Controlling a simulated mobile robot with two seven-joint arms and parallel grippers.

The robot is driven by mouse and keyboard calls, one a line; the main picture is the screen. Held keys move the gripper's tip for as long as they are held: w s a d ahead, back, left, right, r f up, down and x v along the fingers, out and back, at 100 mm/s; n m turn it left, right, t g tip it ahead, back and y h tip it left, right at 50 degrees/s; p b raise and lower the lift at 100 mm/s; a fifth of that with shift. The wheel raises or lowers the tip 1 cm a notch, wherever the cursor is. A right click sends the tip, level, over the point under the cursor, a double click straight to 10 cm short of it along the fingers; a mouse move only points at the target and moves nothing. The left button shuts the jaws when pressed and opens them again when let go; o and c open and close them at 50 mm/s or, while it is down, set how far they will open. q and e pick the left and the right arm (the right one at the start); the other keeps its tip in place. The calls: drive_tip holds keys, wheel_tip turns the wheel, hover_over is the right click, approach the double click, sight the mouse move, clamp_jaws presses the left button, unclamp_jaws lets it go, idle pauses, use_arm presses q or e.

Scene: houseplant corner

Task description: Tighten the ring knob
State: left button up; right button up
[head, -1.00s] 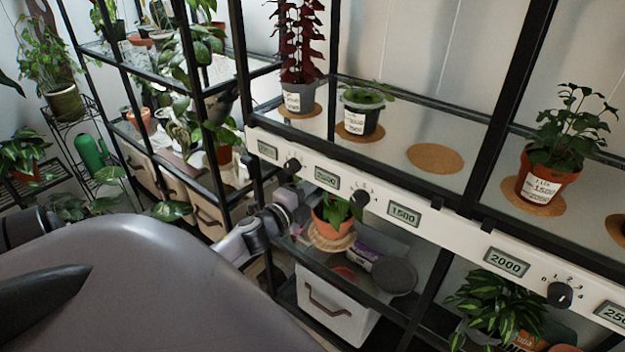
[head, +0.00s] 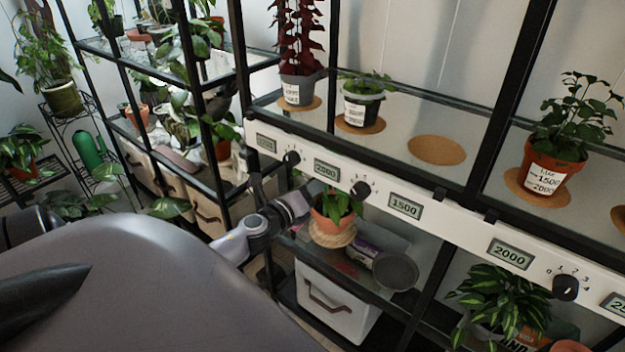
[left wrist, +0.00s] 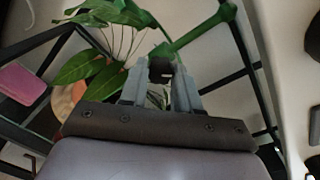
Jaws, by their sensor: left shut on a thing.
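My left gripper (left wrist: 160,82) is shut on a small dark piece, the ring knob (left wrist: 161,68), in the left wrist view. The knob is largely covered by the fingers. A green bar (left wrist: 195,36) runs past the fingertips, with another green arm at the top. The leafy plant (left wrist: 88,66) stands close to the left of the fingers. In the head view my left gripper (head: 304,203) is beside a plant in a terracotta pot (head: 326,228), below the white shelf front; the knob is hidden there. My right gripper is not in view.
A white panel (head: 440,219) with dials and number displays runs just above the gripper. A black shelf post (head: 241,60) stands to its left. A white bin (head: 335,310) and a grey round thing (head: 396,271) are below. The upper shelf holds potted plants and a bare cork mat (head: 437,150).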

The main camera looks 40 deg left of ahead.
use_arm(q)
drive_tip(key=shift+m, duration=1.9)
drive_tip(key=o, duration=1.1)
drive_tip(key=shift+c, duration=0.2)
drive_tip(key=shift+s, duration=0.1)
drive_tip(key=s+d+b, duration=0.1)
drive_tip(key=s, duration=0.6)
drive_tip(key=shift+d, duration=0.1)
